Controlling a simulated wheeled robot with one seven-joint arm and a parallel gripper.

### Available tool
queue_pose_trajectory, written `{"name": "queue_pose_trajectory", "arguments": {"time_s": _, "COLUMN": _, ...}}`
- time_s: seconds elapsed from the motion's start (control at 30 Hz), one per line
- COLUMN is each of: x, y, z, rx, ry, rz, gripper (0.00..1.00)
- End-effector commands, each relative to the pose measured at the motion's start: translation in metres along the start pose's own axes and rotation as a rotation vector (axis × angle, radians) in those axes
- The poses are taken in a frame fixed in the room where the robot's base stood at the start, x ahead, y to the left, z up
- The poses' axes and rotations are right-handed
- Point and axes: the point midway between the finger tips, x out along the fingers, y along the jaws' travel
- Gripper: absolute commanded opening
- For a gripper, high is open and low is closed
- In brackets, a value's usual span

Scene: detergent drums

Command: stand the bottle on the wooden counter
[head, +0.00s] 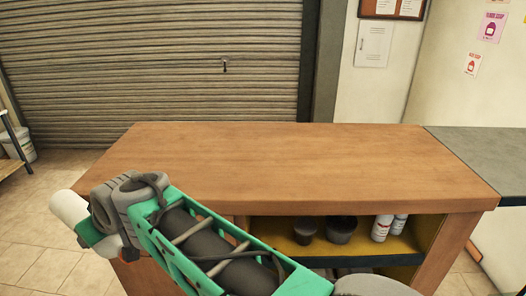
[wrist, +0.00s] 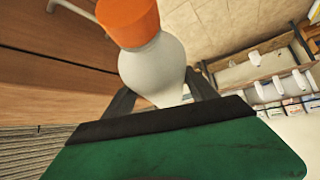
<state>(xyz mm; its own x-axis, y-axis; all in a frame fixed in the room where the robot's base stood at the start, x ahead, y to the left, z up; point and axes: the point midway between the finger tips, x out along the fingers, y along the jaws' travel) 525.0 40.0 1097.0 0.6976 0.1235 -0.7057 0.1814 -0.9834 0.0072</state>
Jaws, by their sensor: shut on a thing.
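The bottle (wrist: 152,68) has a white body and an orange cap. In the wrist view it sits between the two dark fingers of my gripper (wrist: 162,92), which is shut on it. The wooden counter (head: 300,165) fills the middle of the head view, its top bare. My arm's end is at the counter's left front corner in the head view. A white cylinder shows there; I cannot tell whether it is the bottle or part of my arm. Brown wood (wrist: 50,45) lies left of the bottle in the wrist view.
Below the counter top, an open shelf (head: 370,244) holds dark tubs (head: 341,230) and white bottles (head: 382,228). A grey worktop (head: 480,155) adjoins at the right. A roller shutter (head: 150,60) stands behind. Tiled floor is free at the left.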

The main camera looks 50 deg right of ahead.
Motion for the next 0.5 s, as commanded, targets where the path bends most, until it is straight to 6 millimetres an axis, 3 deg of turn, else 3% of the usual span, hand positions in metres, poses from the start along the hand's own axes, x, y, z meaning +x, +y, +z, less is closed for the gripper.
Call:
{"name": "queue_pose_trajectory", "arguments": {"time_s": 0.13, "x": -0.008, "y": 0.0, "z": -0.021, "rx": -0.016, "ry": 0.011, "rz": -0.006, "gripper": 0.0}}
{"name": "queue_pose_trajectory", "arguments": {"time_s": 0.5, "x": -0.03, "y": 0.048, "z": -0.04, "rx": 0.045, "ry": 0.009, "rz": 0.058, "gripper": 0.0}}
